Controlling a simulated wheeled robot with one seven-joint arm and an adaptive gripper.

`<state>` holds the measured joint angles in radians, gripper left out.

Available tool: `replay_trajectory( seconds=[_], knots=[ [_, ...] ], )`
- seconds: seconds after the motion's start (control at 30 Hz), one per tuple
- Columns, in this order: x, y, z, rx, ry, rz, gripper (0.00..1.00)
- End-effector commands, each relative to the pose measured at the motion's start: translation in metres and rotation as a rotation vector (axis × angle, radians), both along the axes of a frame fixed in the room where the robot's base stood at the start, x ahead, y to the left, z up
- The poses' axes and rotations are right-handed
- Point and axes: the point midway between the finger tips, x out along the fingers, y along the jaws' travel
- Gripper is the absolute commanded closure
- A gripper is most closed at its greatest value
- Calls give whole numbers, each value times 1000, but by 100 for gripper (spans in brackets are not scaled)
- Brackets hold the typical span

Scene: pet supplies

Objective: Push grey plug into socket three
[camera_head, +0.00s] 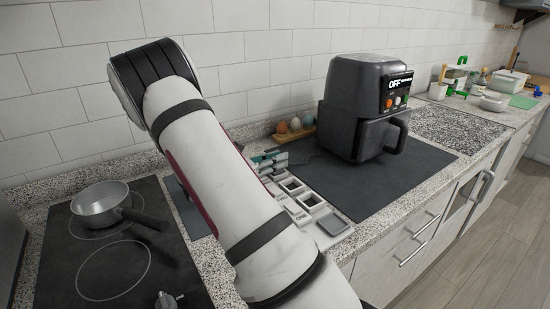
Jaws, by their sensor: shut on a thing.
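A light socket board (311,200) with several square sockets lies on the counter, running from behind my arm toward the counter's front edge. A flat grey square (334,224) covers its nearest place; other places show dark square openings. My gripper (268,160) shows only in part, small, past my white arm at the far end of the board. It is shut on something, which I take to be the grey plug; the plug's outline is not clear. My arm hides part of the board, and I cannot tell whether the plug touches a socket.
A black air fryer (365,105) stands on a dark mat (385,185) right of the board. A wooden egg holder (294,135) is near the wall. A pot (100,208) sits on the hob (60,265) at left. Small items crowd the far right counter.

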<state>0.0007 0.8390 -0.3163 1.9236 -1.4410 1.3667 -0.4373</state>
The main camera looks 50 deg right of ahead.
Motion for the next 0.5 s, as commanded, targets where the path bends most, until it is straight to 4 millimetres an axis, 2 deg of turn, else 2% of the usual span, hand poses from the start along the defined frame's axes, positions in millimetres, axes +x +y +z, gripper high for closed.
replay_trajectory(
  seconds=[0.5],
  knots=[
    [0, 0, -12, 0, 1, 0, 100]
  ],
)
